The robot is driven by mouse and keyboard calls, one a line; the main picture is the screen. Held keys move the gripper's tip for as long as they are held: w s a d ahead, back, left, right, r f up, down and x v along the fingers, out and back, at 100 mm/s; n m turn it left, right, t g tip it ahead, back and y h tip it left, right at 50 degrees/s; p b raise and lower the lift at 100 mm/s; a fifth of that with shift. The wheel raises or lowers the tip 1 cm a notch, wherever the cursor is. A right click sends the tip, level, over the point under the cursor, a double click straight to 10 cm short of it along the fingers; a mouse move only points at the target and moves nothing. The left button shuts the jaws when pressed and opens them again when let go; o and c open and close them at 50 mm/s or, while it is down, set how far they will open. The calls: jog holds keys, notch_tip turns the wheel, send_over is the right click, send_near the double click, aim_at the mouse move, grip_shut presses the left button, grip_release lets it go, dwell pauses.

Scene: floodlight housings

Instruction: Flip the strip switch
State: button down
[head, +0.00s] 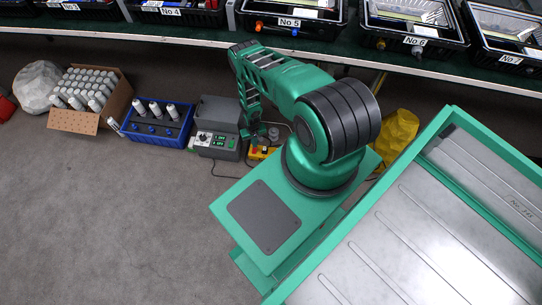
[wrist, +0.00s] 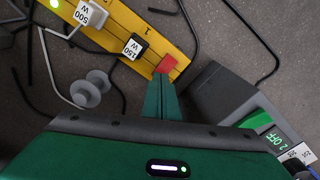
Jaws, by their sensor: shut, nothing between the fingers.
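The yellow power strip (wrist: 150,25) lies on the grey floor and also shows in the head view (head: 262,153), partly hidden by my arm. Its red switch (wrist: 166,64) is at the strip's near end in the wrist view. My gripper (wrist: 162,80) is shut and empty, its green fingertips right at the red switch; I cannot tell whether they touch it. In the head view my gripper (head: 252,138) points down over the strip. A white 500 W plug (wrist: 90,14) and a black 150 W plug (wrist: 135,46) sit in the strip.
A grey box (head: 218,112) with green displays stands left of the strip; one display (wrist: 279,139) reads "2 OFF". A blue crate (head: 158,137) and a cardboard box of canisters (head: 75,123) stand farther left. A grey spool-shaped object (wrist: 90,89) and dark cables lie beside the strip.

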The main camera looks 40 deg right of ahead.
jog(key=shift+r, duration=0.15)
notch_tip(320, 180, up, 7)
dwell(0.8)
dwell(0.5)
